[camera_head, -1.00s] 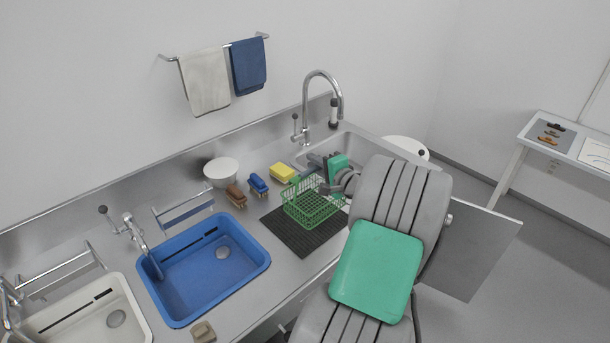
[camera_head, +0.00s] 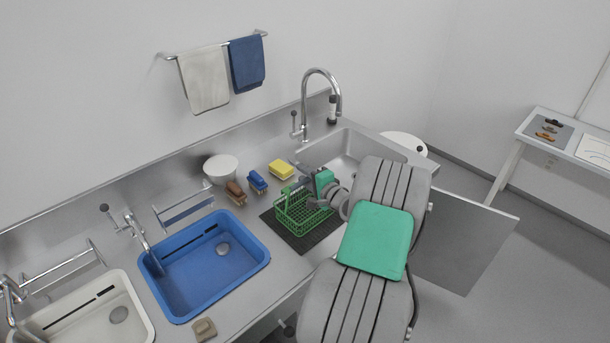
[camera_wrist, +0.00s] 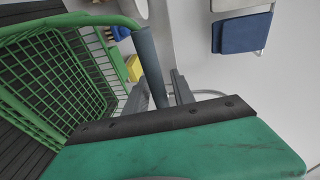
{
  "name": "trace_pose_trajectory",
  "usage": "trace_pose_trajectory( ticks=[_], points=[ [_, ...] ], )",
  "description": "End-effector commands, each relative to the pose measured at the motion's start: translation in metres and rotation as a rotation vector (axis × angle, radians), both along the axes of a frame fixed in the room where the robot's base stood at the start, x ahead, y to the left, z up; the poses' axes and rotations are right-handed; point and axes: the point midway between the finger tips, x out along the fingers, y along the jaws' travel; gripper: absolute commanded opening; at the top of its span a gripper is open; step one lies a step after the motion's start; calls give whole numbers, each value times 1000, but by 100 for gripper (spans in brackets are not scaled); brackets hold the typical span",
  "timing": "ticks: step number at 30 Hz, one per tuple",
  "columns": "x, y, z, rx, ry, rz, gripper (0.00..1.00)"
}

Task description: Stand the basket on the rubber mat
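The green wire basket (camera_head: 296,217) is over the black ribbed rubber mat (camera_head: 322,241), upright or nearly so. I cannot tell for sure whether its base touches the mat. In the wrist view the basket (camera_wrist: 62,85) fills the left side, with the dark ribs of the mat (camera_wrist: 15,150) below. My gripper (camera_head: 309,178) is at the basket's upper right side. In the wrist view my gripper (camera_wrist: 160,92) has its grey fingers on both sides of the basket's blue-grey handle grip and appears shut on it. My arm hides part of the mat's right side.
A blue basin (camera_head: 205,265) lies left of the mat. Brushes (camera_head: 257,181), a yellow sponge (camera_head: 281,169) and a white bowl (camera_head: 221,168) stand behind it. The steel sink with a tall faucet (camera_head: 322,72) is behind and right.

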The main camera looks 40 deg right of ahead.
Motion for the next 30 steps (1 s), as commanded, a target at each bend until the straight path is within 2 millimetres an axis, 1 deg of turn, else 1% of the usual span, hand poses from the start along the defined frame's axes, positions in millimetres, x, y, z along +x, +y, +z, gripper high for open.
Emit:
trace_pose_trajectory(
  ticks=[2, 8, 11, 14, 21, 24, 27, 30],
  points=[
    [0, 0, 0, 0, 0, 0, 36],
    [0, 0, 1, 0, 0, 0, 36],
    [-2, 0, 4, 0, 0, -1, 36],
    [-17, 0, 4, 0, 1, -5, 36],
    [-78, 7, 16, -1, 0, -8, 36],
    [-99, 11, 20, -1, -1, -6, 36],
    [-112, 14, 24, 0, 0, -4, 36],
    [-117, 15, 25, 0, 0, -1, 36]
  ],
)
